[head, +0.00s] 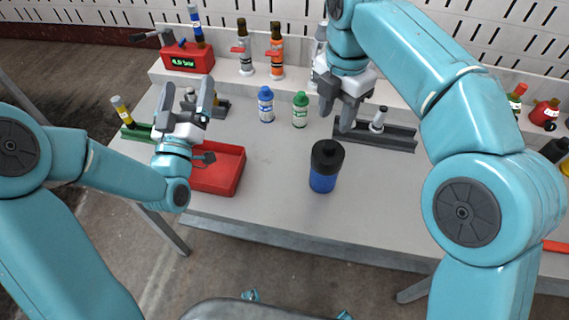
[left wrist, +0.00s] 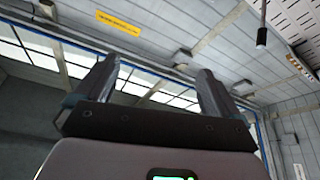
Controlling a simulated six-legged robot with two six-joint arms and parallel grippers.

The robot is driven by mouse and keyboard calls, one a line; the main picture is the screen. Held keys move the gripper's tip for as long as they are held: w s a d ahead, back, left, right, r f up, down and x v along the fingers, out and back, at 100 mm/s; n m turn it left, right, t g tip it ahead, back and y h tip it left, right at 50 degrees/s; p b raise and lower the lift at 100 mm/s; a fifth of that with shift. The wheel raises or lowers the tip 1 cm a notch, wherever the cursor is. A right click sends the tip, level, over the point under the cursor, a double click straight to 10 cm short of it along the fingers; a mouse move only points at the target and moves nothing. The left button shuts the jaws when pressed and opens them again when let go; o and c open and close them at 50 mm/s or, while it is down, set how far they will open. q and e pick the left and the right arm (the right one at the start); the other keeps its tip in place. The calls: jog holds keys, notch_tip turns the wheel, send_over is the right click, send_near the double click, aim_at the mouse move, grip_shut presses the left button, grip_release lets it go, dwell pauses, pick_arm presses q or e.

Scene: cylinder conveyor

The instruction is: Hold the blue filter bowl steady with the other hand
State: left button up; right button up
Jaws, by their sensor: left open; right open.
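The blue filter bowl (head: 323,183) stands upright on the grey table in the head view, with a black cylindrical top (head: 327,154) on it. My left gripper (head: 187,98) is open and empty at the left, over the table near the red tray, its fingers pointing up. It is well apart from the bowl. In the left wrist view its two spread fingers (left wrist: 158,68) have nothing between them, only wall and ceiling behind. My right gripper (head: 337,112) is open above and behind the bowl, fingers pointing down, not touching it.
A red tray (head: 232,180) lies left of the bowl. A blue-labelled bottle (head: 266,108) and a green-capped bottle (head: 300,112) stand behind it. A dark rail holder (head: 395,138) is at the right. Table around the bowl is clear; its front edge is close.

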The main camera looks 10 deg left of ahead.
pick_arm(q)
jog(key=s+d+r+t+h, duration=0.25)
jog(key=d+h, duration=0.25)
jog(key=d, duration=0.3)
jog(key=m+g+h, duration=1.3)
jog(key=m+g, duration=0.1)
send_over(312, 168)
jog(key=a, duration=0.4)
notch_tip(312, 168, down, 10)
jog(key=f+m+g+y, duration=0.1)
jog(key=f, duration=0.1)
jog(key=s+f+m+g+y, duration=0.1)
jog(key=f+m+g, duration=0.1)
jog(key=f, duration=0.1)
jog(key=f+m+g, duration=0.1)
jog(key=f+g, duration=0.1)
jog(key=shift+s+d+f+m+y, duration=0.3)
jog(key=shift+d+f+y, duration=0.05)
jog(key=shift+f+y, duration=0.05)
jog(key=shift+d+f+g, duration=0.15)
jog(key=shift+f+g, duration=0.2)
jog(key=x, duration=0.7)
jog(key=shift+w, duration=0.1)
